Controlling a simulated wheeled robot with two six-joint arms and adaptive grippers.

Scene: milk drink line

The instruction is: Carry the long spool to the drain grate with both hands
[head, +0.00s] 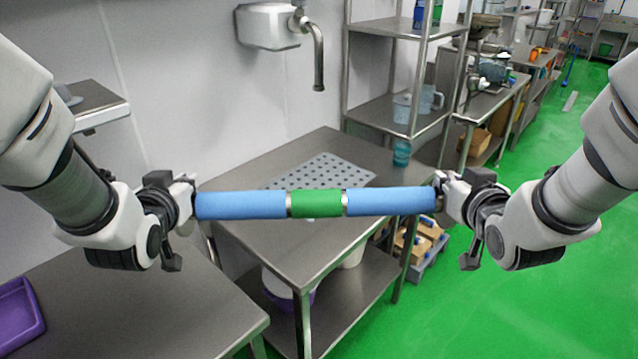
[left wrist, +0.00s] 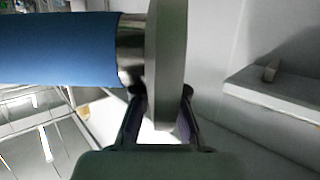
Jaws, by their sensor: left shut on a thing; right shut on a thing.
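The long spool (head: 315,204) is a bar with blue ends and a green middle between silver bands. It is held roughly level in the air, in front of the drain grate in the head view. My left gripper (head: 187,197) is shut on its left end, and my right gripper (head: 442,190) is shut on its right end. In the left wrist view the spool's blue part (left wrist: 60,50) and grey end disc (left wrist: 168,65) show, with the fingers at the disc. The drain grate (head: 322,170) is a grey perforated plate on the steel table; its near edge is partly hidden by the spool.
The steel table (head: 285,250) has bare top around the grate. A wall tap (head: 318,60) is above it. A steel shelf rack (head: 385,108) with jugs stands behind right. Another steel table (head: 150,310) with a purple tray (head: 18,315) is at front left. Green floor is open at right.

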